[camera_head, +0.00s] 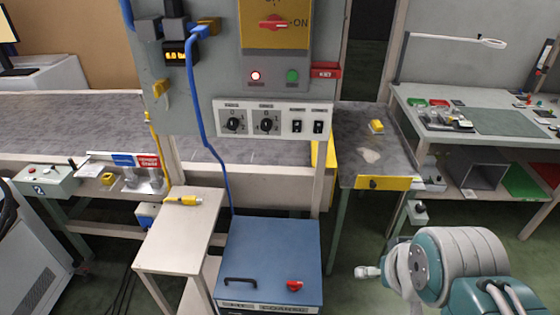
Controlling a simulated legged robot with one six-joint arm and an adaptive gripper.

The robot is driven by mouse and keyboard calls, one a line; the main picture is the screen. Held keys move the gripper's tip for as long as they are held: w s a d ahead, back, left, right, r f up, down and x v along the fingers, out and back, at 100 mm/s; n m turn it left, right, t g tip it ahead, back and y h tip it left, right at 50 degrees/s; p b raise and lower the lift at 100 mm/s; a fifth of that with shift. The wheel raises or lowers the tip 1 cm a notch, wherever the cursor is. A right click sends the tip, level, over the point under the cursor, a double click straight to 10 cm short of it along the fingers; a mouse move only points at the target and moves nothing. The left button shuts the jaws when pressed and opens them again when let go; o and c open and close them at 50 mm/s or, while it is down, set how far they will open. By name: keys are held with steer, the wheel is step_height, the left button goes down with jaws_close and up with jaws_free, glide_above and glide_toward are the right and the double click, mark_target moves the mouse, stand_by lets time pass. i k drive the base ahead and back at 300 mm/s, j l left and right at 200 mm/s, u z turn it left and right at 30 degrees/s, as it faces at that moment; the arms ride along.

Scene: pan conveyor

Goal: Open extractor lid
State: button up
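A blue box-shaped unit, apparently the extractor, stands at the bottom middle. Its flat blue lid (272,250) lies shut on top, with no gap that I can see. A black bar handle (240,281) sits near the lid's front left. A red knob or latch (295,286) sits near the front right. A label strip (262,306) runs along the front edge, too small to read surely. My teal and grey arm shows at the lower right, apart from the box. I cannot make out any gripper fingers in this view.
A beige side table (182,225) with a yellow tool (183,200) stands left of the box. A control panel (275,120) hangs above it, and a blue cable (200,120) runs down behind the box. A grey workbench (370,145) stands at the back right.

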mark_target(260, 257)
steer(key=j, duration=0.75)
steer(key=i+j, duration=0.15)
steer(key=j, duration=0.65)
steer(key=l+z, duration=0.05)
